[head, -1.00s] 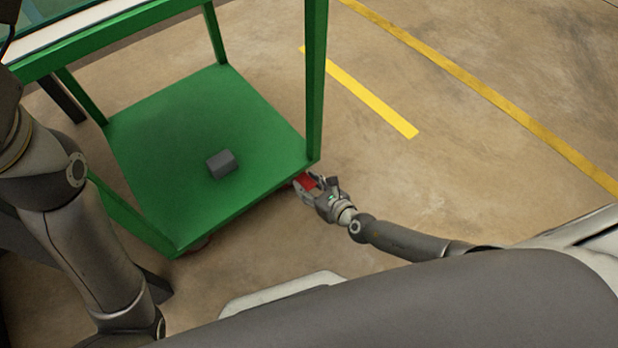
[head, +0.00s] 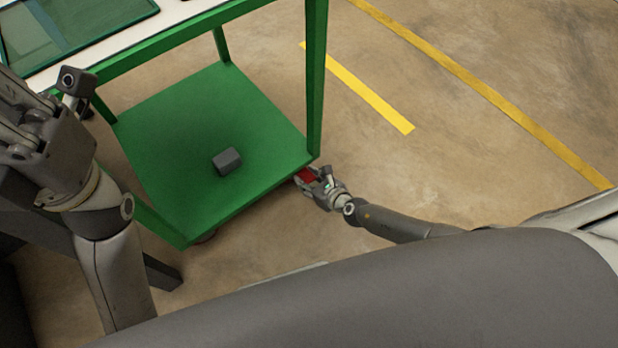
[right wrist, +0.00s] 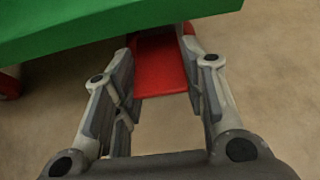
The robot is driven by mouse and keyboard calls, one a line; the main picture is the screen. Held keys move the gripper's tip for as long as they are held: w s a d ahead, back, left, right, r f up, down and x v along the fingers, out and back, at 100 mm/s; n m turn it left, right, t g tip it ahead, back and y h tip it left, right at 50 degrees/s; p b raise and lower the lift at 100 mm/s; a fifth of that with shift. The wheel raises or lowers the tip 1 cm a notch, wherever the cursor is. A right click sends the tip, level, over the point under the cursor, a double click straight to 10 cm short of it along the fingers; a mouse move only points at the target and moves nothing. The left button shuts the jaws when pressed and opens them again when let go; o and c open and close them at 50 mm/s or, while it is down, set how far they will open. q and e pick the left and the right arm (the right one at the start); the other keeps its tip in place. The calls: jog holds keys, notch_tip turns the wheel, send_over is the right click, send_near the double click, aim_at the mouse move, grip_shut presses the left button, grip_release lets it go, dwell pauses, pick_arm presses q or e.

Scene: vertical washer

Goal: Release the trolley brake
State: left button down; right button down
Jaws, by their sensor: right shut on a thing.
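The green trolley (head: 165,125) stands at the left and centre of the head view. Its red brake pedal (head: 306,175) sticks out below the near right corner of the lower shelf. My right gripper (head: 308,179) is at this pedal. In the right wrist view the red pedal (right wrist: 160,66) lies between the two fingers of the right gripper (right wrist: 164,80), which is shut on it. The pedal's far end is hidden under the green shelf. My left gripper (head: 25,125) is at the left edge of the head view, beside the trolley, and its fingertips are not clear.
A dark grey block (head: 227,161) lies on the lower shelf. A green-edged tray (head: 75,30) rests on the white trolley top at upper left. A wheel (right wrist: 10,82) with red shows in the right wrist view. Floor with yellow lines (head: 365,95) is clear at right.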

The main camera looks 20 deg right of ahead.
jog(key=c, duration=0.9)
grip_release()
jog(key=v, duration=1.2)
